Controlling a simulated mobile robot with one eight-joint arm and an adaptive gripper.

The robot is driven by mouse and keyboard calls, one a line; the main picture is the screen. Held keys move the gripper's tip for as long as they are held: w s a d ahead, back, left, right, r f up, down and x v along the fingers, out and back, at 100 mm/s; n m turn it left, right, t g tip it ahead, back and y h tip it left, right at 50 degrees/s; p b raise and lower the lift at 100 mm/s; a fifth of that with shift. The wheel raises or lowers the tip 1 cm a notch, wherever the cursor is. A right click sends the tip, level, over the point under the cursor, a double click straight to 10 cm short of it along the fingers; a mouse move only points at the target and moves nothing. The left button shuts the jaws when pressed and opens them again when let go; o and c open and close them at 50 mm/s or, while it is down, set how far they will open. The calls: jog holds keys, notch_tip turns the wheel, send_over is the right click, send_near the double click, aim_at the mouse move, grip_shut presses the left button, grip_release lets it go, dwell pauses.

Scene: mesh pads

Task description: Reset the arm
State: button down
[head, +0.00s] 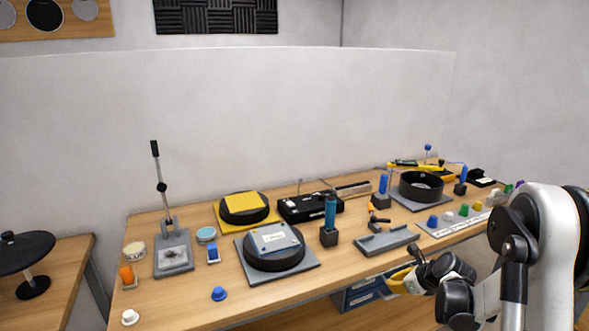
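My arm is folded at the right edge of the head view, in front of the wooden workbench (290,291). Its dark end, my gripper (408,268), is low by the bench's front edge, just right of and below a grey tray-like fixture (388,241). A yellow and black part shows at its tip. I cannot tell whether this belongs to the gripper or is a separate thing. The fingers are too small and dark to read as open or shut.
The bench holds a lever press (172,252), a black round turntable with a card (274,255), a yellow-topped round pad (243,205), a black ring (421,186) and several coloured knobs. Blue bins (362,294) sit below. A white partition stands behind.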

jog(key=s+a+r+n+g+h, duration=0.1)
jog(key=s+a+r+n, duration=0.45)
jog(key=r, duration=0.25)
jog(key=s+a+r+n, duration=0.4)
jog(key=s+r+n, duration=0.3)
jog(key=r, duration=0.1)
jog(key=s+a+r+n+h, duration=0.1)
jog(key=s+a+n, duration=0.1)
jog(key=s+n, duration=0.6)
jog(key=s+a+r+n, duration=0.2)
jog(key=s+a+n, duration=0.1)
jog(key=s+n, duration=0.5)
jog(key=s, duration=0.3)
jog(key=shift+s+a+h, duration=0.2)
jog(key=shift+s+h, duration=0.1)
jog(key=shift+h, duration=0.1)
